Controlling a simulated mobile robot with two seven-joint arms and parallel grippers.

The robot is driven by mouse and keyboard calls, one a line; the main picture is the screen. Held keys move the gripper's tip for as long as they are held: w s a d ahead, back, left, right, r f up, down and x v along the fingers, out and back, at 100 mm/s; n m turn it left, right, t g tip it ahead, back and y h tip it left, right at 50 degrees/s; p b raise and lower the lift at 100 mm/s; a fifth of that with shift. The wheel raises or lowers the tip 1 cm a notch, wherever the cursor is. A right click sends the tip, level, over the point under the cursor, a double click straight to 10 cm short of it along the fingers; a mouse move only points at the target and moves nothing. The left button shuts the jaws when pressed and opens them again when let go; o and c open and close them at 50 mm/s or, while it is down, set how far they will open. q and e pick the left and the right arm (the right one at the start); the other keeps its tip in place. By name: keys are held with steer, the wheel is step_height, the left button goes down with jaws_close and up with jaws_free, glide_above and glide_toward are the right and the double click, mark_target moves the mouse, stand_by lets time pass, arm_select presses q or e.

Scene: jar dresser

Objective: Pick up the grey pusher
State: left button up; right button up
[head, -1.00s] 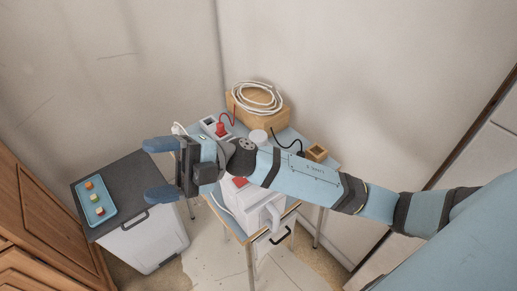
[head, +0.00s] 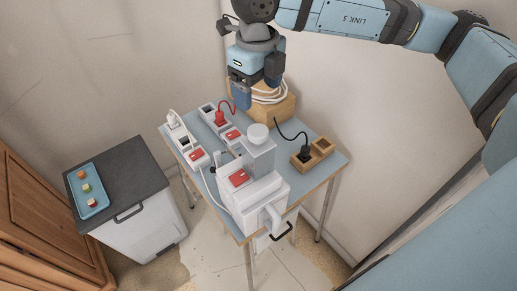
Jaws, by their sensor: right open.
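A white-grey appliance (head: 252,195) with a red patch stands on the small blue-topped table (head: 325,172). A pale, round-topped piece (head: 258,132), which looks like the grey pusher, sits upright in the top of its chute. My right gripper (head: 242,95) is above and behind it in the head view, pointing down, open and empty. It is apart from the pusher, and its fingers overlap the wooden box in the picture. One finger is largely hidden behind the other. My left gripper is out of view.
A wooden box with coiled white cable (head: 268,95) stands at the table's back. A power strip with a red plug (head: 219,117), another strip (head: 184,142) and a wooden socket block (head: 311,153) flank the appliance. A dark-topped cabinet (head: 128,172) holds a blue tray (head: 94,205).

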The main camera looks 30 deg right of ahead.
mark_target(259, 130)
step_height(259, 130, down, 7)
steer(key=shift+p, duration=0.45)
steer(key=f, duration=0.1)
steer(key=f+p, duration=0.1)
steer(key=f, duration=0.2)
steer(key=shift+s+f+p, duration=0.25)
steer(key=shift+f+p, duration=0.1)
steer(key=shift+p, duration=0.05)
steer(key=shift+f, duration=0.45)
steer(key=c, duration=1.3)
steer(key=shift+o, duration=0.2)
steer(key=shift+r, duration=0.1)
